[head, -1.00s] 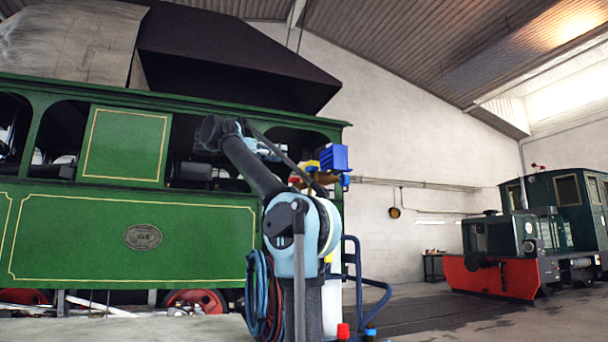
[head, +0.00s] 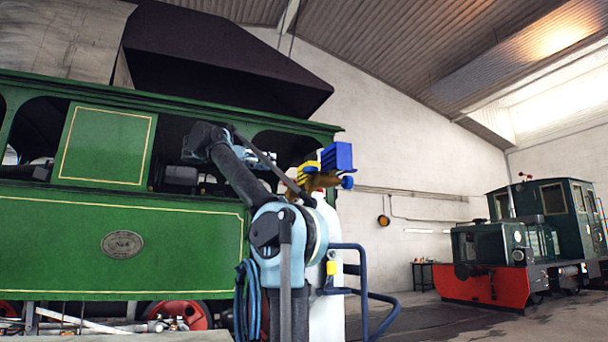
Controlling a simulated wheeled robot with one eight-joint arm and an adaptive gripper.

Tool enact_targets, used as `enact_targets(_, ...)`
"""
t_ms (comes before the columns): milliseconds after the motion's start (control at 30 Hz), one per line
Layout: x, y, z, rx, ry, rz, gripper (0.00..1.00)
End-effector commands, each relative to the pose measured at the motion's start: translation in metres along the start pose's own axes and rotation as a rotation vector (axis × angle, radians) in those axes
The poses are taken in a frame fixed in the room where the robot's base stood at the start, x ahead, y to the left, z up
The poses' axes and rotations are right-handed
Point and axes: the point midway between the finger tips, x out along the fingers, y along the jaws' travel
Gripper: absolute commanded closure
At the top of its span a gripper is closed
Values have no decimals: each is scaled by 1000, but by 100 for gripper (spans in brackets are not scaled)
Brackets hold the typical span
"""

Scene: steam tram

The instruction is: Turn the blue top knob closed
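A blue ribbed block (head: 337,156) tops a brass-coloured fitting (head: 318,182) above a white cylinder (head: 326,240), right of my arm. A smaller round blue knob (head: 347,183) sticks out just below it. I cannot tell for sure which of the two is the blue top knob. My gripper's fingers cannot be made out; the arm hides much of the area left of the fitting.
The cylinder stands on a cart with blue tube rails (head: 362,247). Blue hoses (head: 246,300) hang beside my arm. A green steam tram (head: 60,240) fills the left. A dark green locomotive with a red front (head: 490,284) stands far right. Floor (head: 420,318) between is open.

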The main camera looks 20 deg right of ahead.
Motion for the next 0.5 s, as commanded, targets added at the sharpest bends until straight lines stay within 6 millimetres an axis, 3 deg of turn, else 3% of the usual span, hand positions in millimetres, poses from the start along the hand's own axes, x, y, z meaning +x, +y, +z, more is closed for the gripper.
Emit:
enact_targets(33, -1, 0, 0, 0, 0, 1, 51)
enact_targets(133, -2, 1, 0, 0, 0, 3, 28)
enact_targets(333, 7, 0, 0, 0, 0, 2, 27)
enact_targets(500, 28, 0, 0, 0, 0, 1, 27)
